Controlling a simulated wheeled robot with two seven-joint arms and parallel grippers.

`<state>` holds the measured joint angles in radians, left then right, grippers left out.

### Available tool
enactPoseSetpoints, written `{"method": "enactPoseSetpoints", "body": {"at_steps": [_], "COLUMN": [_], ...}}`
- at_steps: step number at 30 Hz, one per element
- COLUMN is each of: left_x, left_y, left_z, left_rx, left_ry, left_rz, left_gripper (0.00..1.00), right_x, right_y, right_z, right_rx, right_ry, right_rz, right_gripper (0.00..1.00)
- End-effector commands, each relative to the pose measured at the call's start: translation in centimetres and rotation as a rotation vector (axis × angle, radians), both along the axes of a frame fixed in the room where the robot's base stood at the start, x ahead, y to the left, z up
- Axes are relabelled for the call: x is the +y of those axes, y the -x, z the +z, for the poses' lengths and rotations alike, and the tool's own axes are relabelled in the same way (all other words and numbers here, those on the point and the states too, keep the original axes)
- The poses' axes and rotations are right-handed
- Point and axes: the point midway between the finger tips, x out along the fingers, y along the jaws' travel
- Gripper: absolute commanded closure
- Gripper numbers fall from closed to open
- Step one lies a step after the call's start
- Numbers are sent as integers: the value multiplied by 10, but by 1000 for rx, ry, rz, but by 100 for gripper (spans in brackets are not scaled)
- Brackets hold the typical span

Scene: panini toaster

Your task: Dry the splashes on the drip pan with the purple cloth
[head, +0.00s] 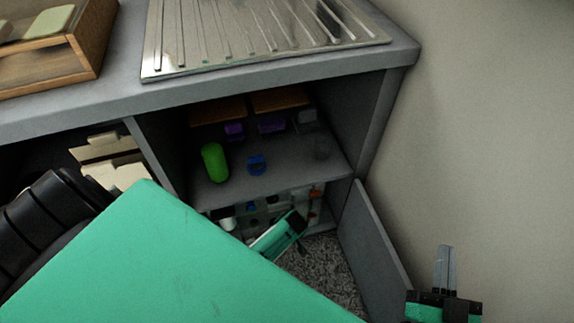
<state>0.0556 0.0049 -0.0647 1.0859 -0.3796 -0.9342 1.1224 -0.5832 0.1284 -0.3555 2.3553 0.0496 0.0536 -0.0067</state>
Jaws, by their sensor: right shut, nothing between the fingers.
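The metal drip pan (205,52) with raised ribs lies on the grey counter at the top. Splashes cannot be made out clearly on its shiny surface. My right gripper (445,268) is at the lower right, shut and empty, in front of the wall and beside the cabinet door, apart from the pan and shelf.
An open cabinet door (372,252) juts out near my right gripper. A wooden box (90,50) sits on the counter's left. The wall bounds the right side.

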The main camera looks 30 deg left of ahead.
Motion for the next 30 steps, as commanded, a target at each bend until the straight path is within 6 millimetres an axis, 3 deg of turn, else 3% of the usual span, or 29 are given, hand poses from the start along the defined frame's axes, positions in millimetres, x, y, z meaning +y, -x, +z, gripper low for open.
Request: {"method": "enactPoseSetpoints", "body": {"at_steps": [30], "left_x": [0], "left_y": [0], "left_z": [-6], "left_rx": [0], "left_ry": [0], "left_rz": [0], "left_gripper": [70], "right_x": [0], "right_y": [0], "right_z": [-4], "right_rx": [0], "right_ry": [0], "right_rz": [0], "right_gripper": [100]}}
